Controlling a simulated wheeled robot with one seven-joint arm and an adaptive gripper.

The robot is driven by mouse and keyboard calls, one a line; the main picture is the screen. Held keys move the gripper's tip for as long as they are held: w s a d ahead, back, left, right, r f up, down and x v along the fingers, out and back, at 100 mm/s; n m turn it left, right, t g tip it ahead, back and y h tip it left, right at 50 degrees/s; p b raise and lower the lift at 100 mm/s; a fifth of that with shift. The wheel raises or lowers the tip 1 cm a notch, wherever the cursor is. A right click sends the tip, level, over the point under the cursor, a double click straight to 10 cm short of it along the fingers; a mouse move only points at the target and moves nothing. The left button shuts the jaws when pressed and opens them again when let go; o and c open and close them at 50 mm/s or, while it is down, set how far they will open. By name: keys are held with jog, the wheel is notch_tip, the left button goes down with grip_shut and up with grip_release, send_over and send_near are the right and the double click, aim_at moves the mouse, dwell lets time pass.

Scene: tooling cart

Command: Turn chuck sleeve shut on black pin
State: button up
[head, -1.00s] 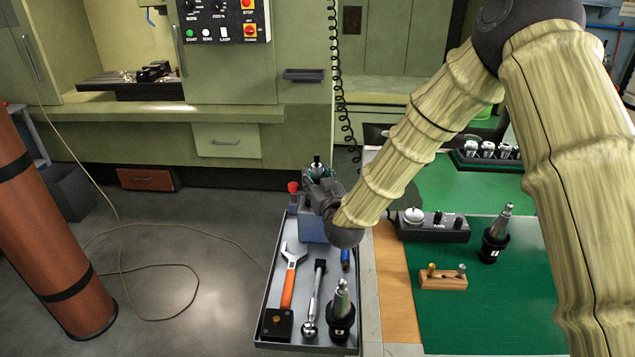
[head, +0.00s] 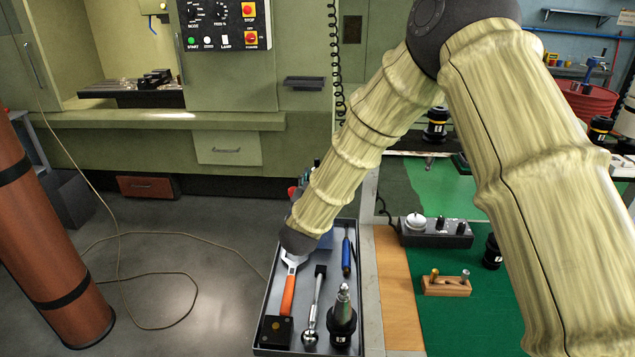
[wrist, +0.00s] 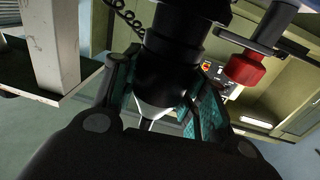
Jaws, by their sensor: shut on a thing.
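In the wrist view my gripper (wrist: 160,88) has its teal-padded fingers on either side of a black round body, which I take to be the chuck sleeve (wrist: 172,62). It is shut on it. A pale cone shows below the sleeve between the fingers. In the head view my forearm and wrist hide most of the gripper and chuck, at the far end of the grey tray. The black pin cannot be made out clearly, and I cannot tell how tightly the chuck sits on it.
A red knob (wrist: 245,68) is close right of the sleeve in the wrist view. The grey tray (head: 263,312) holds an orange-handled wrench (head: 288,292), a ratchet (head: 315,305), a blue-handled tool (head: 346,255) and a toolholder (head: 342,322). A green mat lies right.

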dwell(0.3)
jog(key=o, duration=1)
jog(key=shift+o, duration=0.2)
jog(key=s+a, duration=0.2)
jog(key=s, duration=0.9)
jog(key=shift+s, duration=0.4)
